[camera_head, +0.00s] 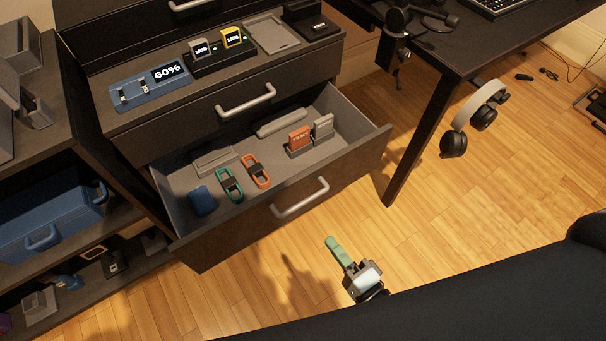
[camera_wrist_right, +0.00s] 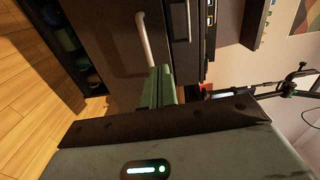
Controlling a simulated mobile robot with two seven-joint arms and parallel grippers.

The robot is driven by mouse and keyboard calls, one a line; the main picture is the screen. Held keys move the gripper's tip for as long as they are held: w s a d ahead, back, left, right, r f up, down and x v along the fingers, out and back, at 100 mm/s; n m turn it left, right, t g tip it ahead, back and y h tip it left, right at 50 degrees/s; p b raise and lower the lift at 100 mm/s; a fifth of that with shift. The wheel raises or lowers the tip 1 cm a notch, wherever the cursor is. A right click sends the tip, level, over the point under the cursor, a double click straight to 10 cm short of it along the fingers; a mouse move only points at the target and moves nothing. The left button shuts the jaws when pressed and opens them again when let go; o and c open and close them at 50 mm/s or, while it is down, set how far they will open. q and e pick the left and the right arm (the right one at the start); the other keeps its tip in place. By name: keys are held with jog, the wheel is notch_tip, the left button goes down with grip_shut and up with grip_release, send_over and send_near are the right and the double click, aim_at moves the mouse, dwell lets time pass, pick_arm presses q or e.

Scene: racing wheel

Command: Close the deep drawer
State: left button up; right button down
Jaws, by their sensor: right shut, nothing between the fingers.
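The deep drawer (camera_head: 240,232) is pulled out of the dark cabinet, with its grey interior exposed. Its silver bar handle (camera_head: 300,198) is on the dark front panel. My right gripper (camera_head: 332,243), with green fingers, is shut and empty. It is in front of the drawer, below and right of the handle in the head view, with no visible contact. In the right wrist view the shut green fingers (camera_wrist_right: 160,86) point toward a dark front panel (camera_wrist_right: 100,45) with a silver handle (camera_wrist_right: 146,40). My left gripper is not in view.
The drawer holds a blue item (camera_head: 202,200), green (camera_head: 229,186) and orange (camera_head: 256,172) carabiner-like items and small boxes. An upper drawer (camera_head: 200,105) above it is also out. A desk leg (camera_head: 425,130) stands at right. Wooden floor (camera_head: 450,220) is clear in front.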

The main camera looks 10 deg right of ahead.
send_near(292, 186)
jog(key=x, duration=0.5)
jog(key=shift+w+f+b, duration=0.1)
jog(key=shift+b, duration=0.25)
jog(key=shift+x, duration=0.8)
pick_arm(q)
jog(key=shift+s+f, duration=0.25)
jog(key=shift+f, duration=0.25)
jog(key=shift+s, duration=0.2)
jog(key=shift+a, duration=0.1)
pick_arm(e)
jog(key=shift+w, duration=0.1)
